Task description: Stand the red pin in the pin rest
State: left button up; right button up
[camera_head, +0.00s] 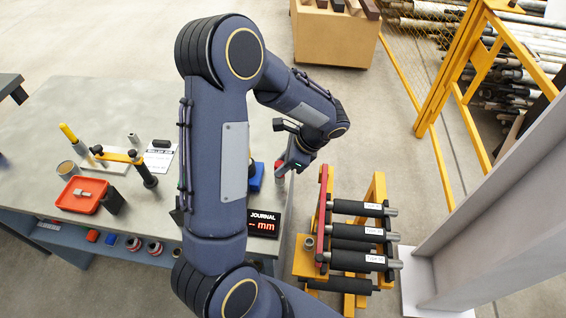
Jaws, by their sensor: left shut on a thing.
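My left gripper (284,171) hangs at the end of the forearm, over the gap between the bench and the yellow roller stand. It is shut on the red pin (279,165), a small piece with a red upper part, mostly hidden by the gripper. A small round open socket (308,243) sits on a yellow block at the left side of the stand; it looks like the pin rest, but I cannot be sure. The pin is apart from it, above and to its left in the picture. My right gripper is not in view.
The yellow stand holds several black rollers (355,233) with a red side plate (322,215). The grey bench (110,110) carries a red tray (82,194), a blue block (257,177) and a journal display (264,223). A grey post (500,190) stands at the right. My arm hides the bench's middle.

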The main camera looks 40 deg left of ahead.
pick_arm(q)
jog(key=shift+f, duration=0.15)
dwell(0.5)
jog(key=o, duration=1)
jog(key=shift+o, duration=0.2)
jog(key=v, duration=0.8)
jog(key=shift+b, duration=0.45)
jog(key=s+d+r+n+t+h, duration=0.3)
jog(key=s+d+n+t+h, duration=0.1)
jog(key=s+n, duration=0.3)
jog(key=s+d+r+n+t+h, duration=0.3)
jog(key=s+n, duration=0.4)
jog(key=s, duration=0.4)
jog(key=shift+d+r+t+h, duration=0.35)
jog(key=shift+d+t+h, duration=0.15)
jog(key=shift+t+h, duration=0.4)
